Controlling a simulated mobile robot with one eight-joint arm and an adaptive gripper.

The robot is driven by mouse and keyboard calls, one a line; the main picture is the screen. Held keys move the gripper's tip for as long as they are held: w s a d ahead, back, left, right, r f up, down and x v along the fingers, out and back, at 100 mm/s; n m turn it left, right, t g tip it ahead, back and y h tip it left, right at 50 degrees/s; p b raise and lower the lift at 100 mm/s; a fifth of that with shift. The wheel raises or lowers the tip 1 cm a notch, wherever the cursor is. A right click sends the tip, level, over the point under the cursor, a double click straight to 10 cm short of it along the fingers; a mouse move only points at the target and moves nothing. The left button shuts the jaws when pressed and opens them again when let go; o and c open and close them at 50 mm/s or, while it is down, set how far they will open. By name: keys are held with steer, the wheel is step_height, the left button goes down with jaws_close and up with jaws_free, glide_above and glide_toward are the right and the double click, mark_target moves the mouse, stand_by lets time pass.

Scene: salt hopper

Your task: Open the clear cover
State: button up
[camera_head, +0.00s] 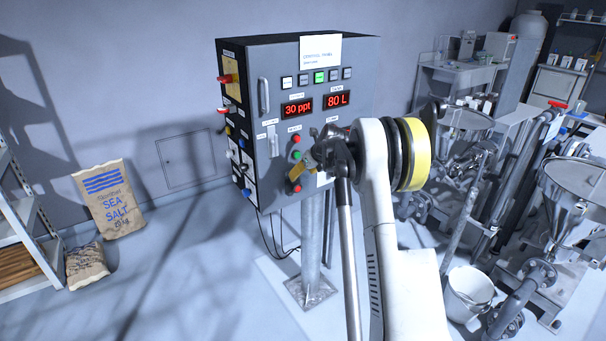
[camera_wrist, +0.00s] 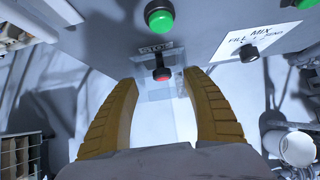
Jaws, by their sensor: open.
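The clear cover (camera_wrist: 150,92) shows in the wrist view as a faint see-through pane at the panel's lower edge, below the STOP label. A red-tipped button (camera_wrist: 162,74) shows at it. My gripper (camera_wrist: 158,76) is open, with one yellow-brown finger on each side of the cover. I cannot tell whether either finger touches it. In the head view my gripper (camera_head: 306,171) is at the lower front of the grey control box (camera_head: 235,60), close to a red button (camera_head: 296,188). The cover cannot be made out there.
A green button (camera_wrist: 160,17) and a black knob (camera_wrist: 249,53) stick out near the cover in the wrist view. The box stands on a metal post (camera_head: 311,235). Hoppers and pipes crowd the right.

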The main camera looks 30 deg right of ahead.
steer(key=v, duration=1.2)
steer(key=s+a+r+n+b, duration=0.1)
steer(key=s+a+r+n, duration=0.1)
steer(key=s+a+n, duration=0.5)
steer(key=s+a+r+n+b, duration=0.15)
steer(key=a+n, duration=0.25)
steer(key=a, duration=0.4)
steer(key=s+a+r+n, duration=0.1)
steer(key=s+a+n, duration=0.45)
steer(key=a, duration=0.25)
steer(key=s+a+f+n+b, duration=0.1)
steer(key=s+a+f+n, duration=0.2)
steer(key=s+n, duration=0.3)
steer(key=s+a+f+n, duration=0.3)
steer(key=s+a+n, duration=0.2)
steer(key=s+n, duration=0.2)
steer(key=s+a+f+n+b, duration=0.1)
steer(key=s+a+f+n, duration=0.2)
steer(key=s+n, duration=0.3)
steer(key=shift+s+a+g+b, duration=0.35)
steer(key=shift+s+a, duration=0.15)
steer(key=shift+s, duration=0.4)
